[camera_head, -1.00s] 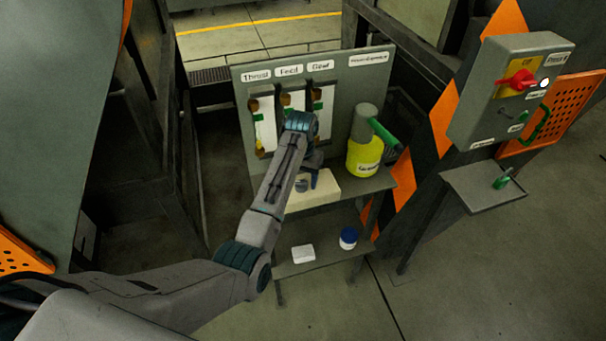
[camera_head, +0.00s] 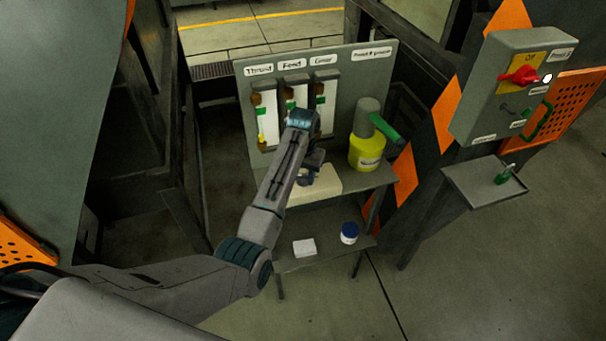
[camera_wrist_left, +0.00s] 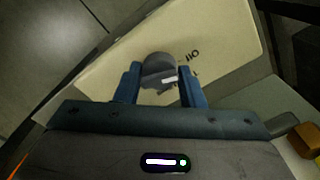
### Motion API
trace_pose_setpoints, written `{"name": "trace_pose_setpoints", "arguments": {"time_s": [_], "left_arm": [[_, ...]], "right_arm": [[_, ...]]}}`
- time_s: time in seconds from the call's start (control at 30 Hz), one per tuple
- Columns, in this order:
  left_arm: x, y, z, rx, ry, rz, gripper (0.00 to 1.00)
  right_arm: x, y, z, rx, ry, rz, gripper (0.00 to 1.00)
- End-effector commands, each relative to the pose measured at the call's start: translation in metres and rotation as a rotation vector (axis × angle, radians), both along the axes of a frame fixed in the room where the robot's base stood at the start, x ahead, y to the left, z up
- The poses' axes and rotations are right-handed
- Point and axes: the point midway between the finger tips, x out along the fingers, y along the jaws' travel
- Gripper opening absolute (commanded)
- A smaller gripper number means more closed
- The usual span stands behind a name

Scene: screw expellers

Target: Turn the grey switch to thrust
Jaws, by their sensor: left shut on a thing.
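The grey switch (camera_wrist_left: 158,66) is a round knob with a short white mark on a cream box (camera_wrist_left: 105,72). In the left wrist view the white mark lies toward the right side of the knob. Dark print, partly covered, shows on the box beside it. My left gripper (camera_wrist_left: 160,76) has its blue fingers on both sides of the knob and is shut on it. In the head view the left gripper (camera_head: 309,177) is over the cream box (camera_head: 322,186) and hides the knob. A "Thrust" label (camera_head: 259,71) is on the panel behind. My right gripper is not in view.
The grey panel (camera_head: 355,85) with several sight gauges stands behind the box. A yellow can (camera_head: 366,150) stands to the right on the same shelf. A control box (camera_head: 505,95) with a red switch is further right. A white block (camera_head: 304,248) and a blue-lidded jar (camera_head: 349,233) are below.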

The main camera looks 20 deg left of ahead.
Motion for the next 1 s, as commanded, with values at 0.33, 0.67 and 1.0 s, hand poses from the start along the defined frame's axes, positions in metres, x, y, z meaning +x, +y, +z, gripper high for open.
{"name": "trace_pose_setpoints", "arguments": {"time_s": [0.33, 0.67, 1.0], "left_arm": [[0.0005, -0.0003, 0.0002, 0.000, -0.002, -0.247, 0.13], [0.0006, -0.0004, 0.0003, 0.000, -0.002, -0.538, 0.13], [0.0006, -0.0005, 0.0003, 0.000, -0.003, -0.744, 0.13]], "right_arm": [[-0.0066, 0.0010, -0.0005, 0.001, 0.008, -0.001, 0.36], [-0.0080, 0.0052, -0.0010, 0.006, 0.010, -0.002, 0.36], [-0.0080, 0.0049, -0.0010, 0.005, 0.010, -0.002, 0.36]]}}
